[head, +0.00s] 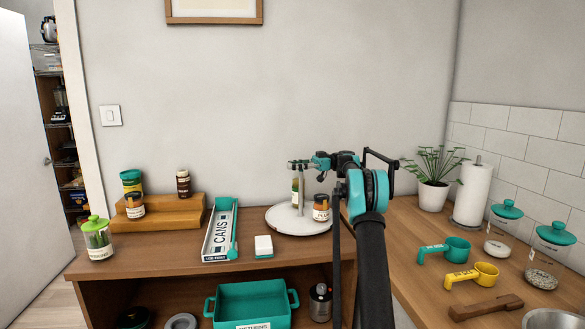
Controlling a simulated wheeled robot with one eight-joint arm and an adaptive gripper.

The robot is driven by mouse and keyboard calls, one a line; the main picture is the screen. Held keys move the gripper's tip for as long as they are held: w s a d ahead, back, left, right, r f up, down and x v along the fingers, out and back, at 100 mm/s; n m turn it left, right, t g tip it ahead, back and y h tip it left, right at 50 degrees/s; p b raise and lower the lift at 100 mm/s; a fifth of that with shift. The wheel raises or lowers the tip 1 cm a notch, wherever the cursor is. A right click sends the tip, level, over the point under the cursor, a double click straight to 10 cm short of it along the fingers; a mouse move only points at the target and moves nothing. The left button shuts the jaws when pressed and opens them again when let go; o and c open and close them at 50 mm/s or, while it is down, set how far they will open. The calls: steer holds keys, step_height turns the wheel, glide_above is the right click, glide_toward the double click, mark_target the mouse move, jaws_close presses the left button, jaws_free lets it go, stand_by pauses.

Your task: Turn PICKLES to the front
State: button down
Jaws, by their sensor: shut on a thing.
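A round white turntable (283,228) with a thin upright post (301,200) stands at the right of the wooden counter. A greenish jar (295,186) stands on it, behind and left of the post and partly hidden by it. A jar with a dark lid and orange label (321,208) stands on its right side. The lettering on both jars is too small to read, so I cannot tell which is PICKLES. My gripper (299,164) is over the turntable, shut at the top of the post. My arm covers the area to the right.
Left of the turntable are a white box (263,246), a CANS tray (219,236), a stepped wooden stand (160,213) with several containers, and a green-lidded jar (97,240). A plant (434,192), paper towel roll (472,190) and scoops are on the right counter.

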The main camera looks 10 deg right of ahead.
stand_by(0.4)
steer(key=c, duration=1.2)
jaws_free()
step_height(320, 180, up, 10)
steer(key=shift+o, duration=0.3)
